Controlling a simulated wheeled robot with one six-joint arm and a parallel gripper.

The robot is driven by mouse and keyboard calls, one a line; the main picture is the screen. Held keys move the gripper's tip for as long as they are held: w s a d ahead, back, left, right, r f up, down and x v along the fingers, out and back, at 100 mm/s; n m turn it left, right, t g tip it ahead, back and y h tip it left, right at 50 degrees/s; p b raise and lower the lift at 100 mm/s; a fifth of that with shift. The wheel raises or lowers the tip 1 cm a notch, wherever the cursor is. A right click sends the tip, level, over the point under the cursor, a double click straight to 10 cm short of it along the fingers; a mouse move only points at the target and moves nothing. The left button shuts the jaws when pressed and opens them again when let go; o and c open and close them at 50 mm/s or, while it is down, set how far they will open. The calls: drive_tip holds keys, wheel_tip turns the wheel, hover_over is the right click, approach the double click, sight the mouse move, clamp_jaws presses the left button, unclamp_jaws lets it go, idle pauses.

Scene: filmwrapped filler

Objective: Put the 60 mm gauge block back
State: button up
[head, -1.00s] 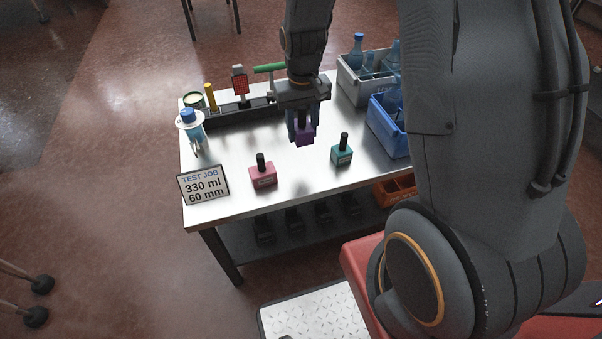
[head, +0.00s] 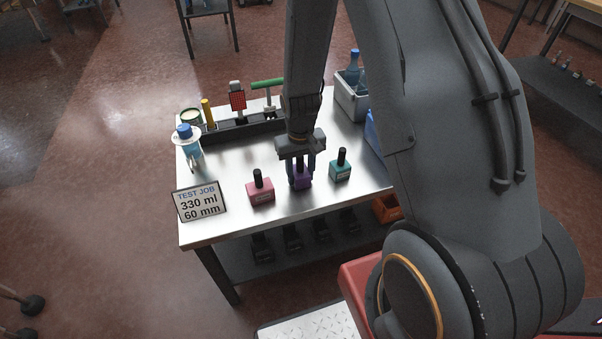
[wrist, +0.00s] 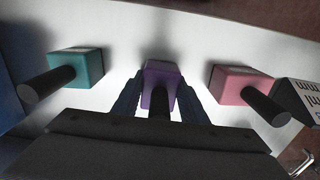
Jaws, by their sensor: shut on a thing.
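The purple block (head: 303,183) with a black knob is between the jaws of my gripper (head: 301,172), which is shut on it. It stands upright in line between the pink block (head: 261,193) and the teal block (head: 340,171), apart from both. It appears at the table surface, but I cannot tell if it fully rests there. In the wrist view the purple block (wrist: 161,72) sits between my two fingers, with the teal block (wrist: 78,66) left and the pink block (wrist: 240,84) right. No size marking is readable on the blocks.
A sign (head: 200,201) reading "TEST JOB 330 ml 60 mm" stands at the table's front left. A blue-capped bottle (head: 187,143) is behind it. A dark rack (head: 240,132) lies at the back. A grey crate (head: 352,101) and a blue crate (head: 371,136) stand on the right.

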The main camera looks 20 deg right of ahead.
drive_tip(key=shift+f, duration=0.15)
drive_tip(key=o, duration=1.3)
wheel_tip(320, 180, up, 12)
drive_tip(key=shift+r+b, duration=0.1)
drive_tip(key=shift+b, duration=0.3)
drive_tip(key=s+r, duration=0.3)
drive_tip(key=s, duration=0.2)
drive_tip(key=s+r, duration=0.3)
drive_tip(key=s, duration=0.3)
drive_tip(key=s+d+r, duration=0.1)
drive_tip(key=s+r, duration=0.2)
drive_tip(key=s, duration=0.3)
drive_tip(key=shift+r, duration=0.25)
drive_tip(key=shift+a+r+p, duration=0.3)
drive_tip(key=shift+a+p, duration=0.25)
